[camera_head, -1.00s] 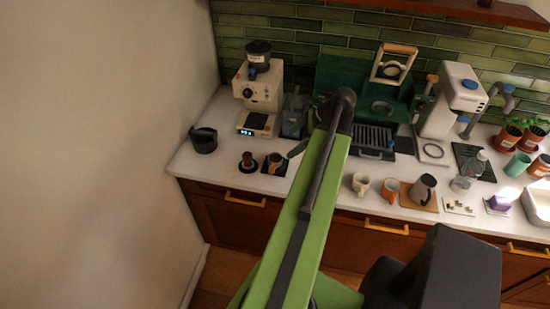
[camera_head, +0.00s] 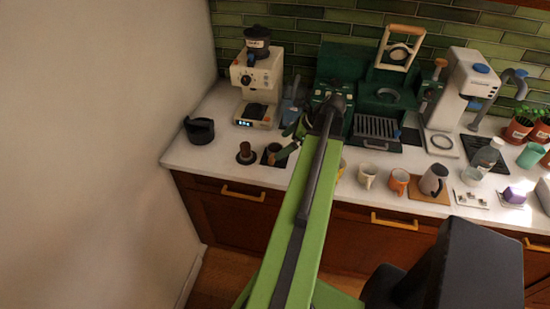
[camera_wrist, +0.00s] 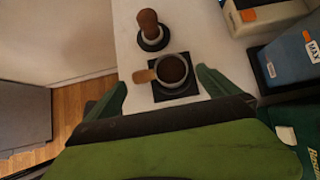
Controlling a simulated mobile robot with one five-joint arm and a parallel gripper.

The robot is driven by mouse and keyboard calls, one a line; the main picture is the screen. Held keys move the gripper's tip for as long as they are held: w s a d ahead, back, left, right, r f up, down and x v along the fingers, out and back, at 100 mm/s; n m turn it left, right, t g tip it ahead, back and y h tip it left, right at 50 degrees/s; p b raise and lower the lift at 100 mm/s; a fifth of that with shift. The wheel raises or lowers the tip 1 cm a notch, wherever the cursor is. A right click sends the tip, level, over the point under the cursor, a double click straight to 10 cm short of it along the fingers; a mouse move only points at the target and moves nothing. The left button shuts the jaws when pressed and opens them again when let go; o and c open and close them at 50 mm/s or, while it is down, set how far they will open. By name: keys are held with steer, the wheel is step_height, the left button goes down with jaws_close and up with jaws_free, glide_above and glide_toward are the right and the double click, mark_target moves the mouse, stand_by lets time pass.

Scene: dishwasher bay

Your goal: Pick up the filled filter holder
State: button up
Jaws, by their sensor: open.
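The filled filter holder (camera_wrist: 173,69) is a round metal basket full of brown grounds with a short wooden handle pointing left. It sits on a black square mat (camera_wrist: 177,92) on the white counter; in the head view it is small, at the counter's left part (camera_head: 274,149). My gripper (camera_wrist: 162,79) is open and empty. In the wrist view its two green fingers lie left and right of the holder, apart from it, with the holder nearer the right finger. In the head view my arm partly hides the gripper.
A tamper (camera_wrist: 149,27) with a wooden handle stands close beside the holder. A dark pitcher (camera_head: 199,130) is further left, and a cream grinder (camera_head: 258,82) stands behind. A blue container (camera_wrist: 291,62) is to the right in the wrist view. Cups (camera_head: 367,175) stand right of my arm.

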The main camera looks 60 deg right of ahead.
mark_target(272, 153)
steer(key=b+x, duration=0.4)
steer(key=x, duration=0.1)
steer(key=shift+s+f, duration=0.1)
steer(key=shift+f, duration=0.15)
steer(key=shift+r, duration=0.15)
steer(key=c, duration=1.1)
